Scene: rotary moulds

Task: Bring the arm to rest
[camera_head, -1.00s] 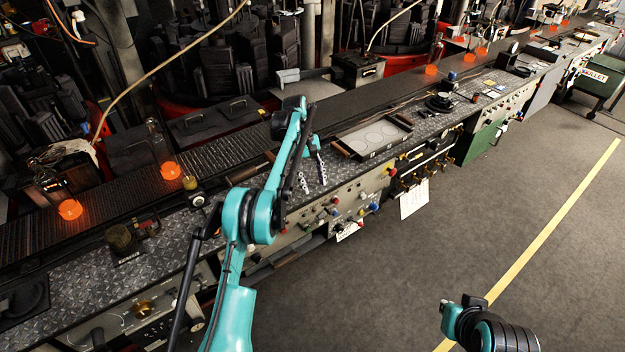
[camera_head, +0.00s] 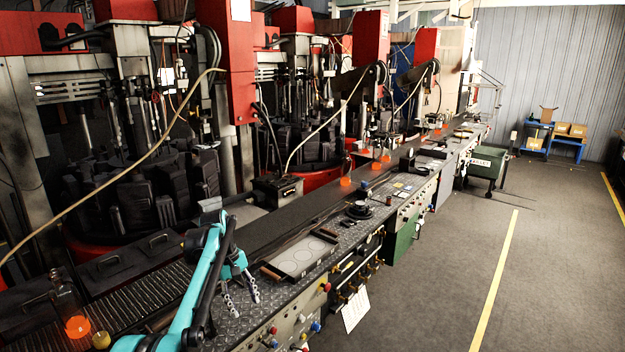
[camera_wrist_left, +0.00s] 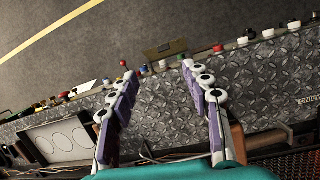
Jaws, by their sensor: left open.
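My left arm comes in from the bottom left of the head view. Its gripper (camera_head: 242,299) hangs fingers down over the metal-plated worktop, left of a tray with pale round discs. In the left wrist view the two purple and white fingers of my left gripper (camera_wrist_left: 159,75) are spread wide apart. Only the diamond-plate surface and the front edge with its knobs show between them; nothing is held. My right gripper and arm are not in view.
The tray (camera_head: 278,271) lies close to the left gripper; it also shows in the left wrist view (camera_wrist_left: 31,147). A glowing orange piece (camera_head: 78,327) is at the lower left. A green cart (camera_head: 486,163) stands farther back. The grey floor (camera_head: 445,270) at the right is clear.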

